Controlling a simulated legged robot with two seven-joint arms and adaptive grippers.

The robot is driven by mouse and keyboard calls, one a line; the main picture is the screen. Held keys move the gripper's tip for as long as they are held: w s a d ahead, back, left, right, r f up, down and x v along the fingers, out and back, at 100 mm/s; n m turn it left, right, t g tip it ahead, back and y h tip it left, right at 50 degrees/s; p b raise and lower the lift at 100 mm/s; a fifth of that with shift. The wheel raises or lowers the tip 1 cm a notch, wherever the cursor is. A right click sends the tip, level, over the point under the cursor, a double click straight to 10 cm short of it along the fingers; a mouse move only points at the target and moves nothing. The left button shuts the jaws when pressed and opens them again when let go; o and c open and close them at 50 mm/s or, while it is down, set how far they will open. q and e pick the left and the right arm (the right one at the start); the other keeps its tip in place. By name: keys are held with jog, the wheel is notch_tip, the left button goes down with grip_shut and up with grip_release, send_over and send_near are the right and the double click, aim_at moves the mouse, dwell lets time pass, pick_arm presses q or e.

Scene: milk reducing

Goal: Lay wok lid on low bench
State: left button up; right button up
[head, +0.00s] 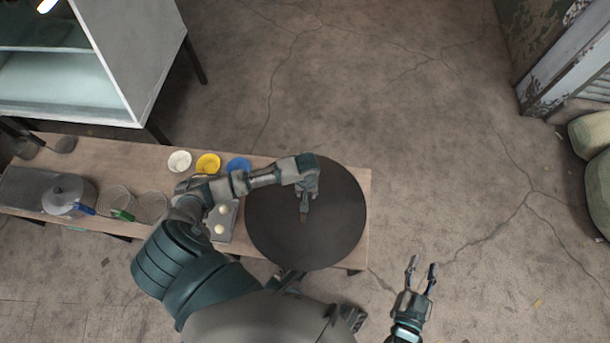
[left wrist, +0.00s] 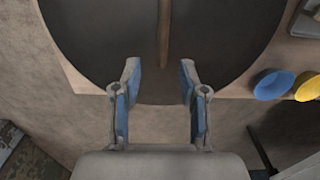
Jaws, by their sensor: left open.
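The wok lid (head: 342,215) is a large dark disc lying on the right end of the low bench (head: 95,150). It also shows in the left wrist view (left wrist: 90,40), with a narrow brown handle bar (left wrist: 164,35) across it. My left gripper (head: 304,203) is over the middle of the lid in the head view and hides part of it. In the left wrist view my left gripper (left wrist: 160,72) is open, and the bar lies in line with the gap between its fingers. I cannot tell the height between them. My right gripper (head: 423,266) is open and empty, right of the bench.
A white bowl (head: 179,161), a yellow bowl (head: 208,163) and a blue bowl (head: 238,166) stand left of the lid. A lidded pot (head: 69,193) and wire baskets (head: 116,199) stand farther left. A cabinet (head: 135,45) is behind.

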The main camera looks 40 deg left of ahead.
pick_arm(q)
jog(key=s+d+r+m+t+h, duration=0.1)
jog(key=d+r+m+t+h, duration=0.25)
jog(key=d, duration=0.45)
jog(key=s+d+r+m+t+h, duration=0.15)
jog(key=d+t, duration=0.25)
jog(key=d, duration=0.4)
jog(key=s+a+r+m+t, duration=0.1)
jog(key=r+t, duration=0.3)
jog(key=r, duration=0.4)
jog(key=s+a+r+m+t+y, duration=0.1)
jog(key=a+r+t, duration=0.3)
jog(key=r, duration=0.5)
jog(key=shift+m, duration=0.8)
jog(key=shift+f, duration=0.1)
jog(key=shift+d, duration=0.15)
